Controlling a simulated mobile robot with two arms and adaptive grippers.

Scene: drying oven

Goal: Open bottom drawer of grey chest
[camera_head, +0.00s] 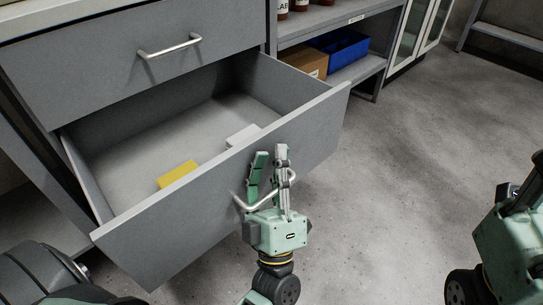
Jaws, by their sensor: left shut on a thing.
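The grey chest (110,75) stands at the left of the head view. Its bottom drawer (180,225) is pulled well out, with its inside in plain view. The drawer's bar handle (239,202) is on the front panel. My left gripper (268,165) is at this handle, with its fingers shut around the bar and pointing up along the front panel. At the right edge, part of my right arm (510,235) shows, but its fingertips cannot be made out.
A yellow block (177,174) and a white block (243,135) lie in the drawer. The upper drawer with its handle (169,46) is shut. Shelves with a brown box (304,62) and a blue bin (343,48) stand behind. The floor (400,170) to the right is clear.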

